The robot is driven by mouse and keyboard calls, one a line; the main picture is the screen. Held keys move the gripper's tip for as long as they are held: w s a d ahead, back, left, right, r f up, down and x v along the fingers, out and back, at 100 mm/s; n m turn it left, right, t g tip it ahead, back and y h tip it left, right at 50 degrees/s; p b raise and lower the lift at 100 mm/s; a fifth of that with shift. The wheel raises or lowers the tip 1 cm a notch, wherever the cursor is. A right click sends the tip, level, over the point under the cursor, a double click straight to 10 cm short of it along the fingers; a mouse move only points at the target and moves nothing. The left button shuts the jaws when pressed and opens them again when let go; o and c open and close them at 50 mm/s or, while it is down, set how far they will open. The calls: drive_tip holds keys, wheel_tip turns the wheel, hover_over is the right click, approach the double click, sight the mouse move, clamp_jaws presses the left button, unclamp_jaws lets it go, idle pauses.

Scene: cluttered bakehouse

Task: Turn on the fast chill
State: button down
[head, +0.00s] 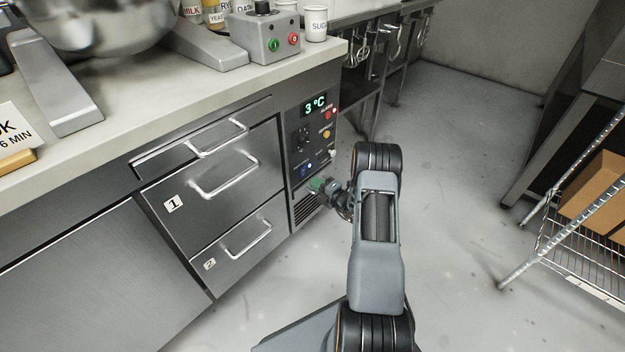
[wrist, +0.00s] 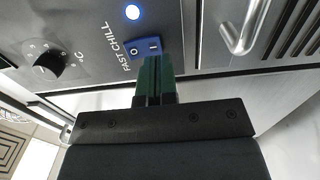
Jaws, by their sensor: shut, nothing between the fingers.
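The FAST CHILL switch (wrist: 143,50) is a blue rocker marked O and I on the fridge's control panel (head: 301,133). A round lamp (wrist: 132,12) beside it glows white-blue in the wrist view. My gripper (wrist: 155,62) is shut, its green fingertips together and empty, right at the switch's edge near the I end. I cannot tell whether they touch it. In the head view my gripper (head: 318,186) is at the lower part of the panel. Which way the rocker is tilted is not clear.
A black dial (wrist: 48,62) marked °C and a metal handle (wrist: 243,30) flank the switch. The display (head: 315,105) reads 3 °C. Drawers 1 (head: 215,175) and 2 (head: 240,250) are closed. A wire rack (head: 560,240) stands at right; the floor between is clear.

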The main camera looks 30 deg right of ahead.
drive_tip(key=f+p+v, duration=0.1)
drive_tip(key=p+v, duration=0.2)
drive_tip(key=v, duration=0.7)
drive_tip(key=s+a+r+n+g+y+p, duration=0.2)
drive_tip(key=a+r+n+g+p, duration=0.3)
drive_tip(key=a+r+n, duration=0.45)
drive_tip(key=s+a+r+n+g+y+p, duration=0.15)
drive_tip(key=a+r+n+g+p, duration=0.45)
drive_tip(key=r, duration=0.6)
drive_tip(key=s+a+r+n+g+y+p, duration=0.1)
drive_tip(key=a+r+n+g+y+p, duration=0.2)
drive_tip(key=r+n, duration=0.65)
drive_tip(key=s+a+r+n+h+p, duration=0.1)
drive_tip(key=s+r+n+h+p, duration=0.3)
drive_tip(key=r+n, duration=0.4)
drive_tip(key=s+a+r+n+h+p, duration=0.1)
drive_tip(key=s+r+n+h+p, duration=0.3)
drive_tip(key=r+n+p, duration=0.3)
drive_tip(key=s+a+r+n+h+p, duration=0.1)
drive_tip(key=s+r+n+h+p, duration=0.4)
drive_tip(key=r+n, duration=0.5)
drive_tip(key=shift+s+r+t+p, duration=0.3)
drive_tip(key=shift+s+r+p, duration=0.1)
drive_tip(key=shift+r, duration=0.55)
